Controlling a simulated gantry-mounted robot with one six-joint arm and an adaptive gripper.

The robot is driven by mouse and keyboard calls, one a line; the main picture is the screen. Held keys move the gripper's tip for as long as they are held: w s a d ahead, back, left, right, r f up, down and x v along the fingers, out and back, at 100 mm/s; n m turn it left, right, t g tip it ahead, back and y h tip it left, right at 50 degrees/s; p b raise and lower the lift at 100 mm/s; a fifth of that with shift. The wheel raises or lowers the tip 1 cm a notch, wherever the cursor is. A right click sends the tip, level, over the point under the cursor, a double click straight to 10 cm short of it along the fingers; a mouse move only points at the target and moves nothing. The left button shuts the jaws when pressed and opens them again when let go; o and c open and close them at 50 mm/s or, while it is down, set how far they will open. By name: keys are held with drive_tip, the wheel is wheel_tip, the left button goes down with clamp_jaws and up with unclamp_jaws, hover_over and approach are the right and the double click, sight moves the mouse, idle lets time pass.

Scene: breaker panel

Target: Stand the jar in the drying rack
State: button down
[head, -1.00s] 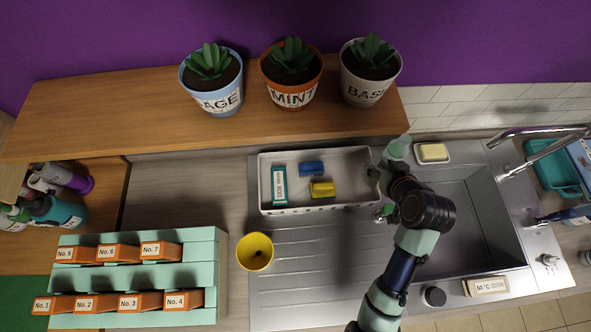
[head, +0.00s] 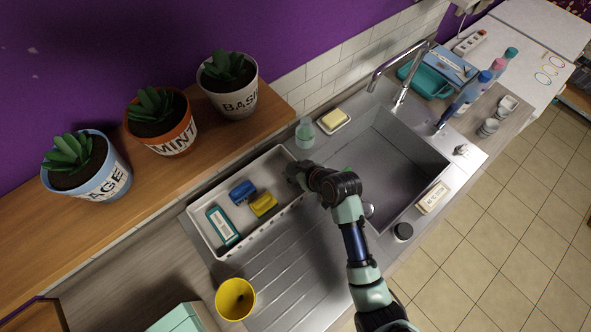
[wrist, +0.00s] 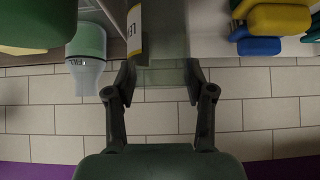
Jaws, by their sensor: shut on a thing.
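In the wrist view, my gripper (wrist: 160,82) is shut on a clear, grey-green jar (wrist: 166,62). Part of a white and yellow label shows on the jar, reading "LE". The rest of the jar runs out of the top of that view. In the head view, my gripper (head: 298,174) is at the right end of the white drying rack (head: 203,233), and my arm hides most of the jar. I cannot tell whether the jar touches the rack floor.
A green soap bottle (head: 305,133) stands close behind my gripper. The sink (head: 390,150) lies to the right, and a yellow cup (head: 235,299) stands in front.

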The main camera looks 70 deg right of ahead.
drive_tip(key=shift+f, duration=0.7)
drive_tip(key=shift+f, duration=0.15)
drive_tip(key=shift+c, duration=2)
unclamp_jaws()
drive_tip(key=shift+s+r, duration=0.15)
drive_tip(key=shift+r, duration=0.2)
drive_tip(key=v, duration=1.1)
drive_tip(key=shift+s+a+r, duration=0.15)
drive_tip(key=shift+s+a, duration=0.05)
